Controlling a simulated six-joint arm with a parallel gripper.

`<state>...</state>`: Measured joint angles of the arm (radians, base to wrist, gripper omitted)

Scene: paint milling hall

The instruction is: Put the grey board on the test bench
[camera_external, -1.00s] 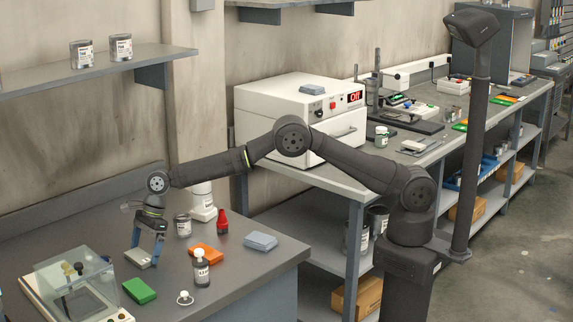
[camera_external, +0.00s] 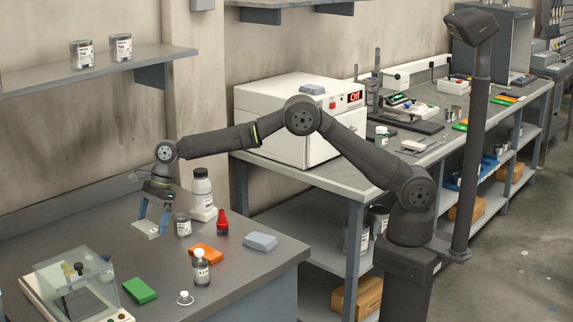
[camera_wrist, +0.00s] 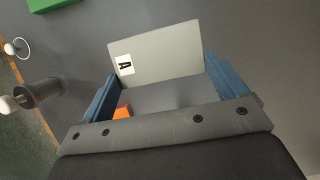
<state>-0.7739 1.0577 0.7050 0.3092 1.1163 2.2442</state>
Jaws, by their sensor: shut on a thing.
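My gripper (camera_external: 152,222) is shut on the grey board (camera_external: 146,230), a thin light grey plate. The board hangs between the two blue fingers, above the front grey bench (camera_external: 235,270). In the wrist view the board (camera_wrist: 158,54) spans between the fingertips of my gripper (camera_wrist: 163,75) and carries a white label with a black "A". A second long grey bench (camera_external: 340,182) runs behind to the right; I cannot tell by sight which one is called the test bench.
A clear-covered balance (camera_external: 75,280) stands at left, a white oven (camera_external: 270,115) behind.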

